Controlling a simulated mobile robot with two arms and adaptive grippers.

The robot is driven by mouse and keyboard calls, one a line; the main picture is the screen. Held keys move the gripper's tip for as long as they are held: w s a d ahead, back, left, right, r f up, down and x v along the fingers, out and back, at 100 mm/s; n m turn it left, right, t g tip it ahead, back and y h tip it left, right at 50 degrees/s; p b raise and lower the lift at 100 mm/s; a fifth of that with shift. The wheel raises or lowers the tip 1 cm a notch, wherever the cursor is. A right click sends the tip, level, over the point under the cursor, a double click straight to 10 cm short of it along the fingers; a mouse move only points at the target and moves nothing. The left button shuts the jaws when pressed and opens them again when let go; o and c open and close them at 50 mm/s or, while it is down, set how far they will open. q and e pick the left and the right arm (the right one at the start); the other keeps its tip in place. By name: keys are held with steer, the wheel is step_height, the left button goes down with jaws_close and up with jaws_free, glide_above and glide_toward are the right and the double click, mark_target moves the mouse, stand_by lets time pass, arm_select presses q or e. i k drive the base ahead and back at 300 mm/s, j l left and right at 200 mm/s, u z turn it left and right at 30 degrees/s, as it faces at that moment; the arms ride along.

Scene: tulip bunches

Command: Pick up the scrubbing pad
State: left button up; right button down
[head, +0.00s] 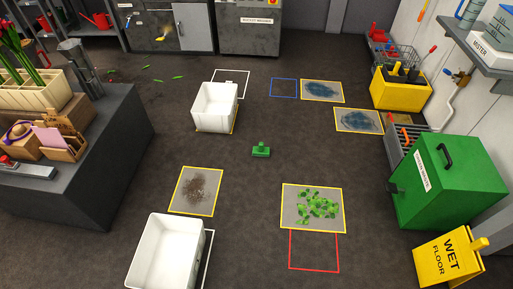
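The scrubbing pad seems to be the small green block with a raised grip on top (261,150). It lies on the dark floor near the middle of the head view, with bare floor all around it. Neither of my grippers shows in this view.
White tubs stand at centre (213,107) and lower left (166,252). Marked patches hold brown dirt (197,187), green leaves (317,205) and blue stains (322,90). A grey counter (100,150) stands left; a green bin (450,182) and yellow wet-floor sign (448,258) stand right.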

mark_target(261, 151)
steer(key=i+l+u, duration=0.15)
steer(key=u, duration=0.25)
steer(key=i+l+u, duration=0.35)
